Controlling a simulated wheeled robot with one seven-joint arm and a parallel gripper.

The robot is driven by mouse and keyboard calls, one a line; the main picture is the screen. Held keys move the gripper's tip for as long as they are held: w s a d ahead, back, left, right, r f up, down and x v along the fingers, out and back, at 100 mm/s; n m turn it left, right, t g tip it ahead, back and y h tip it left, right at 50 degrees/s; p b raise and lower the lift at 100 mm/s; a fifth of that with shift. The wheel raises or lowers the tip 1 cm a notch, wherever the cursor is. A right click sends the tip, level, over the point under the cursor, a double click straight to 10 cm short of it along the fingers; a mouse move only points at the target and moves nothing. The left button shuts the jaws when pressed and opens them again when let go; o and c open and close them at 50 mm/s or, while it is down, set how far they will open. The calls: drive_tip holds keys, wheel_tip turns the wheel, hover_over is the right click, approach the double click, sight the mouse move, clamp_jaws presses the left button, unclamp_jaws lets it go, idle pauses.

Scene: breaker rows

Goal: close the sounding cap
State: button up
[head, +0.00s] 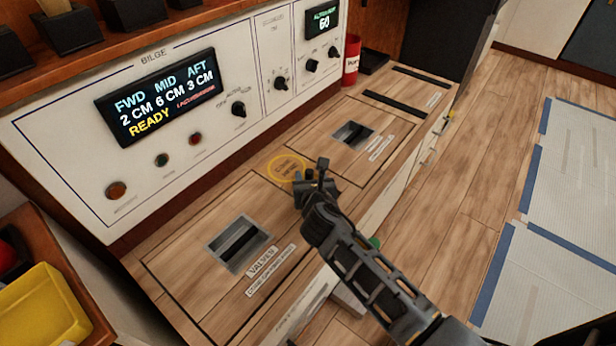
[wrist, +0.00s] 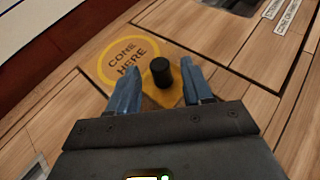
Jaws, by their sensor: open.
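In the wrist view a black upright knob (wrist: 161,72) stands between the two blue fingers of my open gripper (wrist: 155,85). Below it is a yellow piece (wrist: 163,98), partly hidden by the fingers and gripper body; together they look like the sounding cap. I cannot tell whether the cap is seated or whether a finger touches it. In the head view my gripper (head: 318,182) is low over the wooden deck, just right of a yellow ring marking (head: 286,168). That marking reads "CONE HERE" in the wrist view (wrist: 128,60). My gripper hides most of the cap in the head view.
The bilge panel (head: 155,90) stands behind, its display reading FWD 2, MID 6, AFT 3 CM and READY. Recessed hatch handles lie at the front left (head: 238,244) and back right (head: 352,135). A red can (head: 351,60) stands at the back. Open floor lies right.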

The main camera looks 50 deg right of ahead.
sight(310, 175)
drive_tip(key=shift+b+x, duration=0.35)
drive_tip(key=shift+x, duration=1.15)
drive_tip(key=shift+c, duration=0.2)
clamp_jaws()
